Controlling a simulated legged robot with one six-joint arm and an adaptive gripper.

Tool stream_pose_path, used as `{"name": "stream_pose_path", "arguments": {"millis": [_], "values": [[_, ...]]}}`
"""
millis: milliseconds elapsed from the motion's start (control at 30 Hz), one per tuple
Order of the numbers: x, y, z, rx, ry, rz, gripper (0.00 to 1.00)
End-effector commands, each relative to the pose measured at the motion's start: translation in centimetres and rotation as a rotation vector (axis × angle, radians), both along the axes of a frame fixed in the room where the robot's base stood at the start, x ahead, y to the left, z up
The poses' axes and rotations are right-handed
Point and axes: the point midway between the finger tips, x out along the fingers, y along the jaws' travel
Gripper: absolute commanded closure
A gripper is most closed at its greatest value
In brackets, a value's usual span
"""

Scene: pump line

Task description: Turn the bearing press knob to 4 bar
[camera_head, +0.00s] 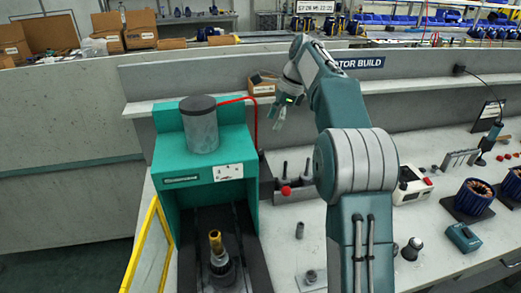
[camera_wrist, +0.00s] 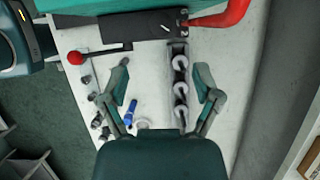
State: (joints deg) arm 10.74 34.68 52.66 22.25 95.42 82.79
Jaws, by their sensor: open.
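The teal bearing press (camera_head: 165,158) stands at the left of the head view, with a grey cylinder (camera_head: 201,130) on top. A white plate (camera_head: 228,172) and a dark slotted plate are on its front. Part of the teal press also shows at the top of the wrist view (camera_wrist: 90,5). My gripper (camera_head: 281,108) is to the right of the press, above the bench. In the wrist view my gripper (camera_wrist: 162,78) is open and empty, its fingers wide apart.
A red hose (camera_head: 252,116) runs from the press top; a red-ball lever (camera_head: 285,190) is at its right. A shaft (camera_head: 217,250) stands in the press; a yellow-framed guard (camera_head: 146,250) hangs left. Below my gripper is a holder with three cylinders (camera_wrist: 180,90). Blue-finned motors (camera_head: 474,198) stand right.

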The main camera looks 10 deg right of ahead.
Motion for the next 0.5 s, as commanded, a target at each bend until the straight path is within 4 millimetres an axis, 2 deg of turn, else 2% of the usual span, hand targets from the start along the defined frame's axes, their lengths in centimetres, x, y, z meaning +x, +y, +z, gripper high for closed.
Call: {"name": "stream_pose_path", "arguments": {"millis": [167,500], "values": [[0.2,0.3,-0.8,0.004,0.01,-0.011,0.18],[0.2,2.5,-6.2,0.003,0.011,-0.008,0.18]]}}
